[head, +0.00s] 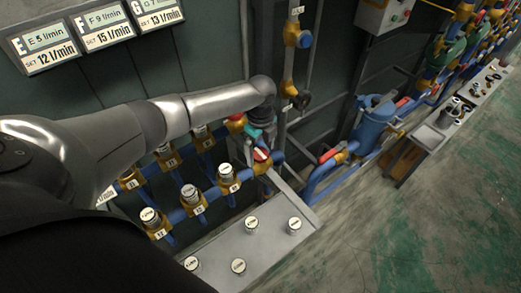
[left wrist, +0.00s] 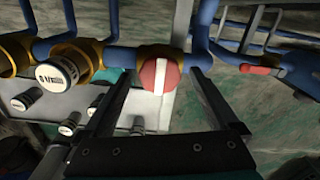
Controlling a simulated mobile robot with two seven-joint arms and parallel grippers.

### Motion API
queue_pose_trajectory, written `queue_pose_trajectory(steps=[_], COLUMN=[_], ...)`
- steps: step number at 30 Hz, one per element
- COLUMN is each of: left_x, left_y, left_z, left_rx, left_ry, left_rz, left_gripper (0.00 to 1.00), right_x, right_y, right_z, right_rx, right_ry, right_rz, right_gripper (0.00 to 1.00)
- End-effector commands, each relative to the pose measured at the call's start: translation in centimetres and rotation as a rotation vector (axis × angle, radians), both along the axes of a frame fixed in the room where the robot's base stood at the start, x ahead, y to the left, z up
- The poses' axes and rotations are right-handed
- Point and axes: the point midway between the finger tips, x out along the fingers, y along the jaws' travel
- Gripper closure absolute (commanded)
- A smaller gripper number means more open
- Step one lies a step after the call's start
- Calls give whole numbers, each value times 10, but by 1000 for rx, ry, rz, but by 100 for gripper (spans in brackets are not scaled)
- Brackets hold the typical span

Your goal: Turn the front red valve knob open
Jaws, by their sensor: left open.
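The front red valve knob (head: 262,155) has a white bar across its face and sits on the brass and blue pipework. In the left wrist view the knob (left wrist: 152,75) faces the camera, with its white bar running up and down in the picture. My left gripper (left wrist: 160,76) is open, with one dark finger on each side of the knob. A gap shows between the knob and each finger, and nothing is held. In the head view my left gripper (head: 264,137) is beside the knob and partly hides the pipe behind it. My right gripper is in neither view.
White-capped gauges (head: 190,192) line the blue pipes left of the knob. A grey bench (head: 262,262) with several round caps lies below. Another red knob (head: 236,119) is just behind. A blue tank (head: 372,125) stands right; green floor (head: 430,220) is clear.

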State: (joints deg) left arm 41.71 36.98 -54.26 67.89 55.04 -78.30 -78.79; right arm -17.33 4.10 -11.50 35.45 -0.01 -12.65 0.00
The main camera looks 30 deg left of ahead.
Motion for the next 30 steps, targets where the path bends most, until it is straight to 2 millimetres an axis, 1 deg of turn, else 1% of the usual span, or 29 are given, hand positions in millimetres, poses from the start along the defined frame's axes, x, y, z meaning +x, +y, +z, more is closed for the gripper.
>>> queue_pose_trajectory(steps=[7, 16, 27, 30], left_x=[0, 0, 0, 0], left_y=[0, 0, 1, 1], left_z=[-1, 0, 0, 0], left_rx=[0, 1, 1, 1], left_ry=[1, 1, 2, 2], left_rz=[0, 0, 0, 1], left_gripper=[7, 41, 83, 92], right_x=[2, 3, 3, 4], right_y=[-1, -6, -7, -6], right_z=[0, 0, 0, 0], right_rx=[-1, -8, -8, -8], right_ry=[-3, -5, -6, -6], right_rz=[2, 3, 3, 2], right_gripper=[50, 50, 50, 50])
